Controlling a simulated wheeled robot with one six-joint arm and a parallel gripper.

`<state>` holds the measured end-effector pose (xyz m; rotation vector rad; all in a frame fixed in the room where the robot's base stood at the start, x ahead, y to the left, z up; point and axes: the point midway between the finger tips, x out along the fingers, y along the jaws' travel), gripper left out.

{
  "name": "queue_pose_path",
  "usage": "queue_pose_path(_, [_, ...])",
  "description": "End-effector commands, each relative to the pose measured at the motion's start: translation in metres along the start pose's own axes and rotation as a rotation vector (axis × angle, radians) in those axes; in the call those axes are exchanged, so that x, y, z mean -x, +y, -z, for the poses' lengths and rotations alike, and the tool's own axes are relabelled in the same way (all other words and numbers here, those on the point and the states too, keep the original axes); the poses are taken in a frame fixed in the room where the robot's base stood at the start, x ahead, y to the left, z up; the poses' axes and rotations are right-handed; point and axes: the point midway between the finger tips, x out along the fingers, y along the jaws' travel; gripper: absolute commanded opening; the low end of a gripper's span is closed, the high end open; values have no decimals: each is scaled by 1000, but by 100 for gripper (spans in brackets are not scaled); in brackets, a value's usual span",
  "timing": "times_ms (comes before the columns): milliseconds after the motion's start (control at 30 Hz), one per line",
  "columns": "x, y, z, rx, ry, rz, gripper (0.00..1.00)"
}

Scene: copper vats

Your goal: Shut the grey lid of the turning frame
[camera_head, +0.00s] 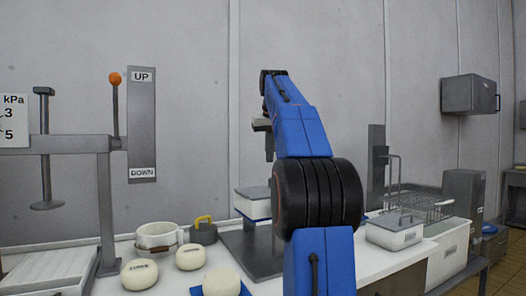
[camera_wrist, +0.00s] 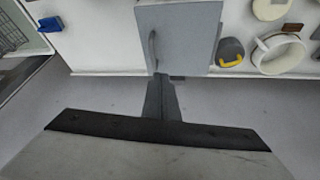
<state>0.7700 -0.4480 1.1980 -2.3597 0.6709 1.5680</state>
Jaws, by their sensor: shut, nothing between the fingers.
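The grey lid shows as a flat light grey panel (camera_wrist: 180,25) with a dark bar handle (camera_wrist: 152,48) in the wrist view. In the head view it appears as the grey top (camera_head: 252,191) of a white, blue-edged body, partly hidden by my arm. I take this for the turning frame, above a dark grey base plate (camera_head: 248,256). I cannot tell how far the lid is open. My gripper (camera_wrist: 162,82) is shut and empty, its tips by the panel's wall-side edge; contact is unclear. In the head view my gripper (camera_head: 269,155) hangs pointing down above the frame.
A grey weight with a yellow handle (camera_head: 203,231) and a white pot (camera_head: 158,240) stand left of the frame. Several pale round cheeses lie in front. The wall stands close behind.

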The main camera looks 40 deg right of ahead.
Motion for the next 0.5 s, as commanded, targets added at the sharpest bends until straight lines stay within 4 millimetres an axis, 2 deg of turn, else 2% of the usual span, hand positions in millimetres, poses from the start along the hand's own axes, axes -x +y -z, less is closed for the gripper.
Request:
queue_pose_path(267, [-24, 23, -5, -3, -2, 0, 0])
queue_pose_path(500, [-47, 40, -10, -68, -41, 151, 0])
